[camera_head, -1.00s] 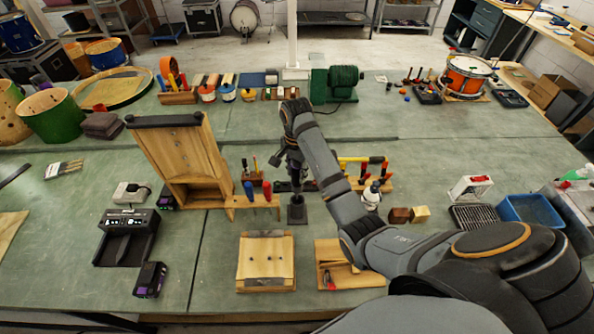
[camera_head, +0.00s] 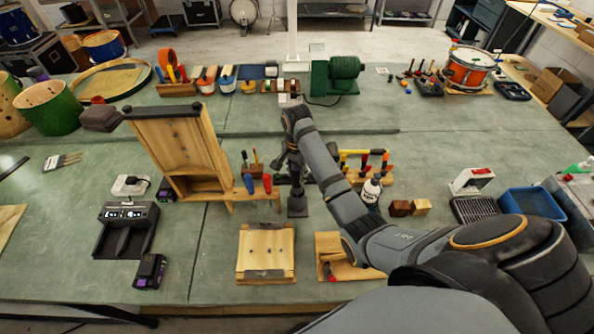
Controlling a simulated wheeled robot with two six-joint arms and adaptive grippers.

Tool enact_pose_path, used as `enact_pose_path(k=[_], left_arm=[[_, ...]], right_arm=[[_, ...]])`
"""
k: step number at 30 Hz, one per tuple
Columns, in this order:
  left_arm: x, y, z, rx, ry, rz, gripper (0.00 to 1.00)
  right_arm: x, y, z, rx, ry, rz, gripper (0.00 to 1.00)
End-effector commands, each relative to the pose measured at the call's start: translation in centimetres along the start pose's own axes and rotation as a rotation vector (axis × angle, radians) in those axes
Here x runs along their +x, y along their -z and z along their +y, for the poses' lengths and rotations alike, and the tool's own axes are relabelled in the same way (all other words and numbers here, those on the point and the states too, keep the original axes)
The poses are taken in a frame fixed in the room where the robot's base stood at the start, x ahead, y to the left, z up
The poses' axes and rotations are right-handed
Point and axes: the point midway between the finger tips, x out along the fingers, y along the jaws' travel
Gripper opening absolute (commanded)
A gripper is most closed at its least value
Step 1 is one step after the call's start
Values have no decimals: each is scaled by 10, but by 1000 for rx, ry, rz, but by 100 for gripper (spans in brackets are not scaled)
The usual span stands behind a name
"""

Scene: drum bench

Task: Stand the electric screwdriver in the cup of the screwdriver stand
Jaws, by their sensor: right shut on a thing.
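My right gripper (camera_head: 294,166) is over the middle of the bench, small and dark in the head view. It is shut on a dark, slim tool that looks like the electric screwdriver (camera_head: 296,184), held roughly upright and partly hidden by the gripper. Directly below it is a dark stand with a square base (camera_head: 297,208), which looks like the screwdriver stand. The tool's lower end overlaps the stand's top in the picture. I cannot tell whether it is inside the cup or just above it. My left gripper is not in view.
A wooden rack with red and blue handles (camera_head: 258,186) stands close on the left, and a white bottle (camera_head: 371,191) on the right. A charger (camera_head: 127,228) is at left.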

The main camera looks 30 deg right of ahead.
Motion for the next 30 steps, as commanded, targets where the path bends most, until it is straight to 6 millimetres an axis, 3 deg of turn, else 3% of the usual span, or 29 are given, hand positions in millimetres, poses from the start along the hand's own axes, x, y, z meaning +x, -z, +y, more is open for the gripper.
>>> enact_pose_path(k=[30], left_arm=[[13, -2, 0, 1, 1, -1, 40]], right_arm=[[48, 0, 0, 0, 1, 1, 0]])
